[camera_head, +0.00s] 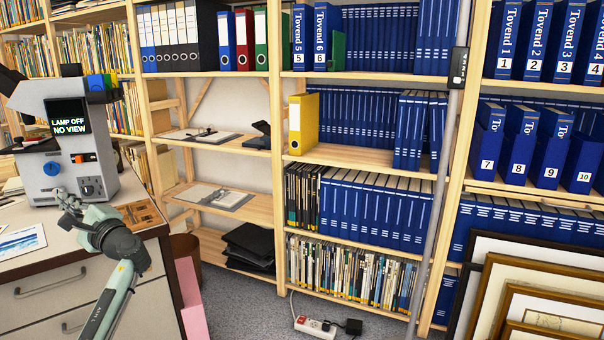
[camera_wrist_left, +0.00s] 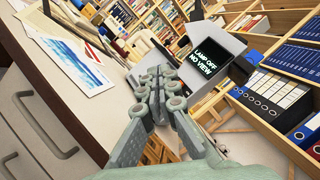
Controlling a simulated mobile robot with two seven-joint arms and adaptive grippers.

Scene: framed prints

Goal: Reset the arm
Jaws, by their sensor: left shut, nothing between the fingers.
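My left gripper (camera_head: 66,198) is shut and empty at the left of the head view. It is in front of the grey microscope-like device (camera_head: 60,150) whose screen reads "LAMP OFF NO VIEW". In the left wrist view the gripper's fingers (camera_wrist_left: 158,78) are together with nothing between them, and the device (camera_wrist_left: 205,58) stands behind them. My left arm comes up from the bottom left of the head view, over the front of the drawer cabinet (camera_head: 45,292). My right gripper is not in view.
Wooden shelves (camera_head: 360,158) with blue binders and books fill the back. Framed prints (camera_head: 535,285) lean at the lower right. A power strip (camera_head: 315,326) lies on the floor. A pink object (camera_head: 190,297) stands beside the cabinet. A colourful print (camera_wrist_left: 75,62) lies on the cabinet top.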

